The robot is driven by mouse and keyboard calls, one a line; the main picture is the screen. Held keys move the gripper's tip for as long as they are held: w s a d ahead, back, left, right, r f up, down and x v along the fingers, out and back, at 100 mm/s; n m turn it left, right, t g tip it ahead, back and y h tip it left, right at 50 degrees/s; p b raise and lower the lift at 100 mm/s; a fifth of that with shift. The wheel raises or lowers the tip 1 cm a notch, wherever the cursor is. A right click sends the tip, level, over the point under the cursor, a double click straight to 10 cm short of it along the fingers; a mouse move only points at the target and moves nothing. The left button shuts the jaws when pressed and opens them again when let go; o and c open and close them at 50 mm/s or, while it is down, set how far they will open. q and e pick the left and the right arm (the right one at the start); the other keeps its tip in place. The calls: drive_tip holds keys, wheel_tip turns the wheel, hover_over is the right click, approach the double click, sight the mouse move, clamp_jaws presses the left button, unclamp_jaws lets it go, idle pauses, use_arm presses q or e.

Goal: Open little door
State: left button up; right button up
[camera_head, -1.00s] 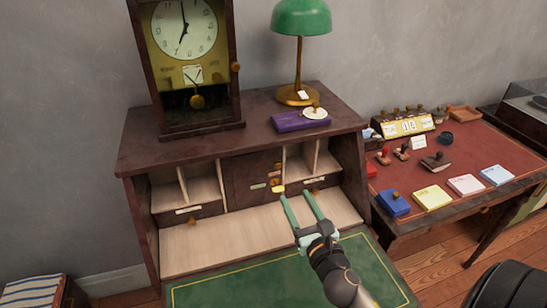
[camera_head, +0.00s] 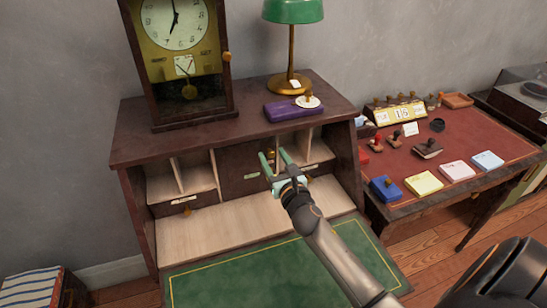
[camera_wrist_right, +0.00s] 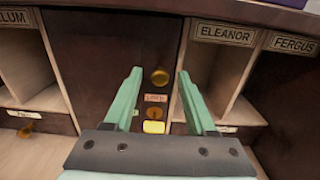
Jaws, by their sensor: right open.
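The little door (camera_head: 238,168) is a dark wooden panel in the middle of the desk's cubbyholes, and it is shut. In the right wrist view the door (camera_wrist_right: 112,58) has a round brass knob (camera_wrist_right: 160,77), with a small label and a yellow tag below it. My right gripper (camera_head: 273,155) is open, its green fingers pointing at the door and partly hiding its right side in the head view. In the wrist view the knob appears between the fingertips; I cannot tell whether they touch anything. My left gripper is not in view.
Open cubbyholes flank the door, with name labels such as ELEANOR (camera_wrist_right: 224,34). A clock (camera_head: 185,60), green lamp (camera_head: 292,50) and purple box (camera_head: 292,110) stand on the desk top. The green writing surface (camera_head: 235,275) is clear. A side table (camera_head: 400,170) holds stamps and pads.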

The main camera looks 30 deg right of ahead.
drive_tip(key=shift+w, duration=0.1)
drive_tip(key=shift+c, duration=0.3)
clamp_jaws()
idle(1.1)
